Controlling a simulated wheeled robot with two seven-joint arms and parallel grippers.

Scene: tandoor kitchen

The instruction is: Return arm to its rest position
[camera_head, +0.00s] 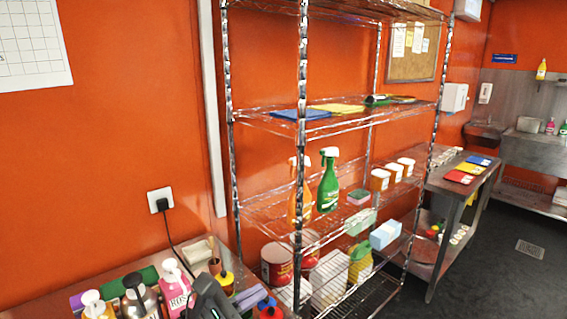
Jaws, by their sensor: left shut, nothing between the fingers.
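My left gripper (206,292) shows as a dark grey shape at the bottom edge of the head view, in front of the crowded table corner. It is shut with nothing held. Most of it and its arm are cut off by the frame. It overlaps the bottles behind it in the picture; I cannot tell whether it touches any. A pink bottle (175,289) is just left of it, and a dark bottle with a yellow top (226,281) is just right. My right gripper is not in view.
A wire shelf rack (285,125) stands beyond the table, holding an orange spray bottle (300,200), a green spray bottle (328,185) and tins. A steel table (455,190) stands further right. Dark floor (480,275) at lower right is open around a drain.

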